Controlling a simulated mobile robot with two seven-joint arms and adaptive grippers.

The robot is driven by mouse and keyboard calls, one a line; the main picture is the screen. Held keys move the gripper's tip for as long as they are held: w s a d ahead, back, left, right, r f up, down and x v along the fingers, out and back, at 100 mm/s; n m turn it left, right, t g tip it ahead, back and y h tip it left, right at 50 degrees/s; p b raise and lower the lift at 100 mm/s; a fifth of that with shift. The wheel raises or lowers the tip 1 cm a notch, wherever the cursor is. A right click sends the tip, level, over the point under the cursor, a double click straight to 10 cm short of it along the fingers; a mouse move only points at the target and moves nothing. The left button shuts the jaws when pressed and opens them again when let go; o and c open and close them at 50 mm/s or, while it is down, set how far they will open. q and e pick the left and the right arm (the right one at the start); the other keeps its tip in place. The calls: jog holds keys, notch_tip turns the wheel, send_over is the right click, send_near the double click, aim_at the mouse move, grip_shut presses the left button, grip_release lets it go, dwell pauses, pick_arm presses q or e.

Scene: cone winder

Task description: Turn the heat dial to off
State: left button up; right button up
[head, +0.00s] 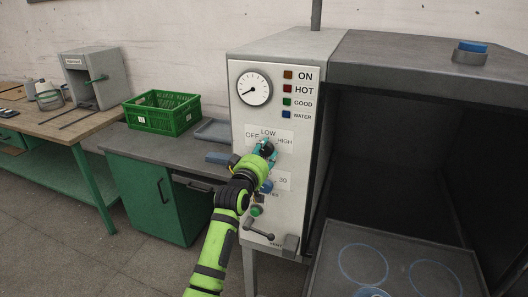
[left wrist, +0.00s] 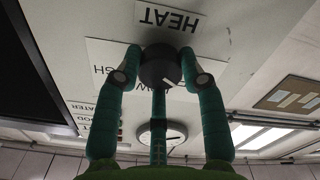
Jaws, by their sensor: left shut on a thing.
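The heat dial (left wrist: 160,65) is a round black knob with a white mark on the cone winder's light front panel. In the left wrist view, which is upside down, the mark sits on the dial's lower right edge, and the HEAT label (left wrist: 166,17) is above it. In the head view the dial (head: 268,147) is partly covered by my gripper, with OFF, LOW and HIGH printed around it. My left gripper (head: 265,153) is shut on the dial, one finger on each side. My right gripper is not in view.
A gauge (head: 254,89) and several indicator lamps are above the dial. A lower blue knob (head: 267,186), a green button (head: 257,211) and a lever (head: 262,232) are below. A dark open chamber (head: 400,150) is to the right. A green crate (head: 162,112) stands on the left bench.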

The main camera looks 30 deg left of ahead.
pick_arm(q)
jog(key=shift+d+f, duration=0.25)
jog(key=shift+f, duration=0.3)
jog(key=o, duration=1.1)
jog(key=shift+o, duration=0.2)
jog(key=shift+w+r, duration=0.1)
jog(key=shift+r, duration=0.05)
jog(key=shift+r, duration=0.1)
jog(key=v, duration=1.2)
jog(key=shift+a, duration=0.1)
